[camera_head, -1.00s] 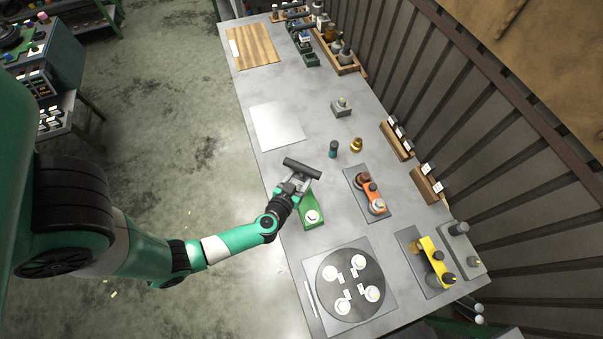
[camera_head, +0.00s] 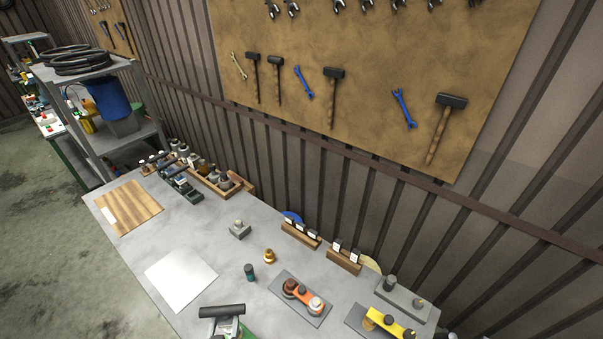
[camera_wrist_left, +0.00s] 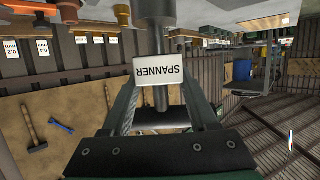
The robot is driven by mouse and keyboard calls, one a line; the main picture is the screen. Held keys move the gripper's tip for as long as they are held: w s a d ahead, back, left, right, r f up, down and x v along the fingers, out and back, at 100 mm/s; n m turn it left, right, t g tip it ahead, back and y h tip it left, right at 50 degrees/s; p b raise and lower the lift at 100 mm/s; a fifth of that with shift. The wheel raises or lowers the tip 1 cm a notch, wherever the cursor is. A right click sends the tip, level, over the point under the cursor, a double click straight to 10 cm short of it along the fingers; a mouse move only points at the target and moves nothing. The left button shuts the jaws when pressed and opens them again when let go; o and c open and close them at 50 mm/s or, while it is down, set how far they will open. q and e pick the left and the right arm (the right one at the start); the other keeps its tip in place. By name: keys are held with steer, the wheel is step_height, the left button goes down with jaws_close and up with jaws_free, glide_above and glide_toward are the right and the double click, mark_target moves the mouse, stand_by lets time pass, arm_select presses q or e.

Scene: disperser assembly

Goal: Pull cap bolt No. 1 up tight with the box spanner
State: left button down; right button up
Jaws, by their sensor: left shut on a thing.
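My left gripper (camera_head: 226,331) is at the bottom edge of the head view, over the bench's near side. It is shut on the box spanner, whose dark bar (camera_head: 222,310) lies across above the fingers. In the left wrist view the gripper (camera_wrist_left: 160,118) grips the spanner's grey shaft (camera_wrist_left: 156,40), beside a white label reading SPANNER (camera_wrist_left: 159,70), upside down. Cap bolt No. 1 cannot be made out in either current view. My right gripper is not in view.
The bench holds a white sheet (camera_head: 181,278), a dark teal cylinder (camera_head: 249,272), a brass part (camera_head: 269,256) and a grey block (camera_head: 240,229). A grey plate with an orange part (camera_head: 301,296) lies right of the gripper. Small card racks (camera_head: 345,260) stand along the back.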

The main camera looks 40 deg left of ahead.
arm_select(q)
steer(key=w+d+r+m+t+h, duration=0.1)
steer(key=d+r+m+h, duration=0.2)
steer(key=d, duration=0.7)
steer(key=w+d+r+m+t+h, duration=0.1)
steer(key=d+r+m+t+h, duration=0.2)
steer(key=d, duration=0.8)
steer(key=w+d+r+m+h, duration=0.1)
steer(key=d+r+m+h, duration=0.2)
steer(key=d, duration=0.7)
steer(key=a+r+n+g+y+p, duration=0.1)
steer(key=a+r+n+y+p, duration=0.4)
steer(key=a+r, duration=0.5)
steer(key=a+p, duration=0.2)
steer(key=a, duration=0.1)
steer(key=shift+s+a+n+g+y, duration=0.25)
steer(key=shift+s+n+g+y, duration=0.05)
steer(key=shift+s+n+y, duration=0.1)
